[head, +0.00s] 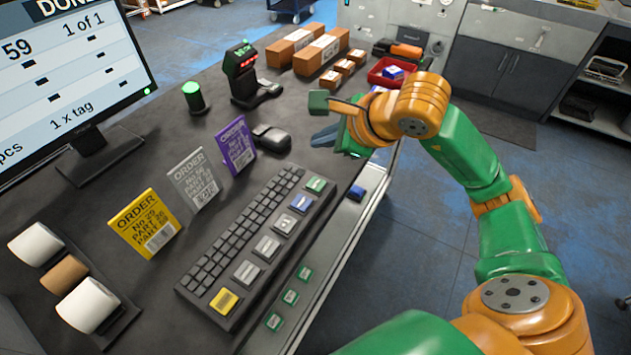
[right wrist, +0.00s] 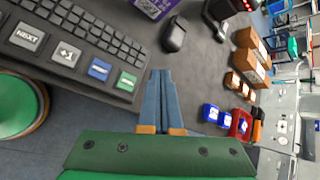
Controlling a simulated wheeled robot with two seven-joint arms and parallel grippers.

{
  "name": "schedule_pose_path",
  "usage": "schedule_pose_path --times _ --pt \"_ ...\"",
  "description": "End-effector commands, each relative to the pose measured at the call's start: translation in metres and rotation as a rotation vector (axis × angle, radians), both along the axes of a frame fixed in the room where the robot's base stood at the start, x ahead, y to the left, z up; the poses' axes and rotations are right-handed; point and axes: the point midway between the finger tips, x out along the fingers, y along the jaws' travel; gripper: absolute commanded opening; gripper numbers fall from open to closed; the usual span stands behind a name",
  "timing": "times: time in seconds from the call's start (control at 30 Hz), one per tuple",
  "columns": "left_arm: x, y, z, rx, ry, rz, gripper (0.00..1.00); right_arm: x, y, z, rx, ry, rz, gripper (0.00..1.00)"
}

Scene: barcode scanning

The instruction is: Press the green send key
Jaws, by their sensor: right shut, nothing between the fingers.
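The green key (head: 316,184) is at the far right end of the row of large keys on the black keyboard (head: 213,313). It also shows in the right wrist view (right wrist: 127,81), left of my fingers. My right gripper (head: 318,139) is beyond the keyboard's far right end, near the mouse. Its blue-grey fingers are shut together and empty, and apart from the green key. In the right wrist view the shut fingertips (right wrist: 161,72) point over the dark desk. The lettering on the green key is too small to read surely. My left gripper is not in view.
A blue key (head: 300,203) sits beside the green one, then grey keys and a yellow key (head: 224,299). A black mouse (head: 271,138), order cards (head: 145,223), scanner (head: 243,77), cardboard boxes (head: 316,52) and red bin (head: 378,78) surround the area. A monitor (head: 75,75) stands left.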

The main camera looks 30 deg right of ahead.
Motion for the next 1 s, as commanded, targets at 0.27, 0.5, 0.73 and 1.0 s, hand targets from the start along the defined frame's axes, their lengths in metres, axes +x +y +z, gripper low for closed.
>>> schedule_pose_path --times 0.27,0.5,0.73,1.0 --pt "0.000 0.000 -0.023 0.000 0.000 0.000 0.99 0.000 0.000 -0.028 0.002 0.001 0.001 0.00" --pt "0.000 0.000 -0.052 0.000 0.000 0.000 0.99 0.000 0.001 -0.065 0.002 0.002 0.001 0.00" --pt "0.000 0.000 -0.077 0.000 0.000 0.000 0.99 0.000 0.000 -0.089 0.001 0.000 0.001 0.00" --pt "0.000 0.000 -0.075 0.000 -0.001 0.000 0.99 0.000 0.000 -0.087 0.002 0.001 0.001 0.00"
